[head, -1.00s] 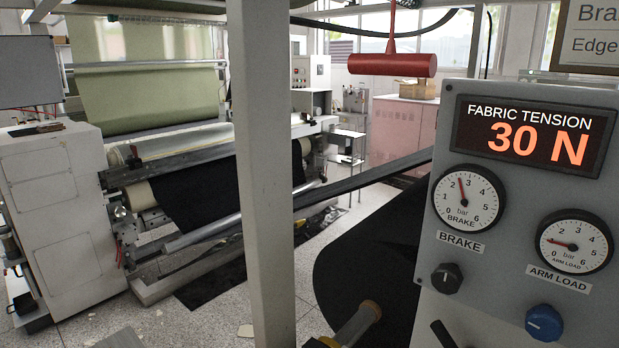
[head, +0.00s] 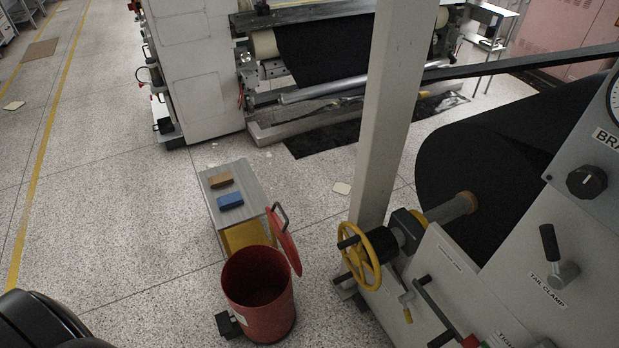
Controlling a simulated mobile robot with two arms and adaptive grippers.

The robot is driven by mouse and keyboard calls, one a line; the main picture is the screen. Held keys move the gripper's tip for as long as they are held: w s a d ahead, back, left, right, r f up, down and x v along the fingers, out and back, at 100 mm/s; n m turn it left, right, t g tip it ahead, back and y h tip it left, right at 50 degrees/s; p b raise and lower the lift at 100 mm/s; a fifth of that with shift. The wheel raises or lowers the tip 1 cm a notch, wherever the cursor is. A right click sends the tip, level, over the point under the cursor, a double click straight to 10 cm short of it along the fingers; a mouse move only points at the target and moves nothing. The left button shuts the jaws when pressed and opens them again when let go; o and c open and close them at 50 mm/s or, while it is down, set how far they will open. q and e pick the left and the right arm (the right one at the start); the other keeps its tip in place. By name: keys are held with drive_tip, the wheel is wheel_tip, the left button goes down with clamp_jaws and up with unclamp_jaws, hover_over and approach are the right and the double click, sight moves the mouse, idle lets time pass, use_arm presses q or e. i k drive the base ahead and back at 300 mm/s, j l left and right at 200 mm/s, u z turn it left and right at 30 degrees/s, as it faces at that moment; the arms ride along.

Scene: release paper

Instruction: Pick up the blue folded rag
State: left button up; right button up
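A small blue folded rag (head: 230,201) lies on top of a low grey bench or cabinet (head: 242,184) left of the middle of the head view. A brown folded piece (head: 221,180) lies just behind it, close by. Neither of my grippers shows in the head view, so nothing is seen touching the rag. A dark rounded shape at the lower left corner looks like part of my own body.
A red bin (head: 258,295) with its lid (head: 284,241) raised stands in front of the bench. A yellow handwheel (head: 358,257) and a grey post (head: 389,110) stand to the right. Speckled floor (head: 110,220) is open on the left.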

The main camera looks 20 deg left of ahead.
sight(228, 201)
drive_tip(key=u, duration=1.35)
drive_tip(key=i+j, duration=0.1)
drive_tip(key=j, duration=0.55)
drive_tip(key=i+j+z, duration=0.1)
drive_tip(key=j, duration=0.6)
drive_tip(key=i+j, duration=0.15)
drive_tip(key=j, duration=0.2)
drive_tip(key=i+j+z, duration=0.15)
drive_tip(key=j, duration=0.15)
drive_tip(key=i+j, duration=0.15)
drive_tip(key=j, duration=0.2)
drive_tip(key=i+j+z, duration=0.15)
drive_tip(key=j, duration=0.2)
drive_tip(key=i+j, duration=0.1)
drive_tip(key=j, duration=0.25)
drive_tip(key=z, duration=0.05)
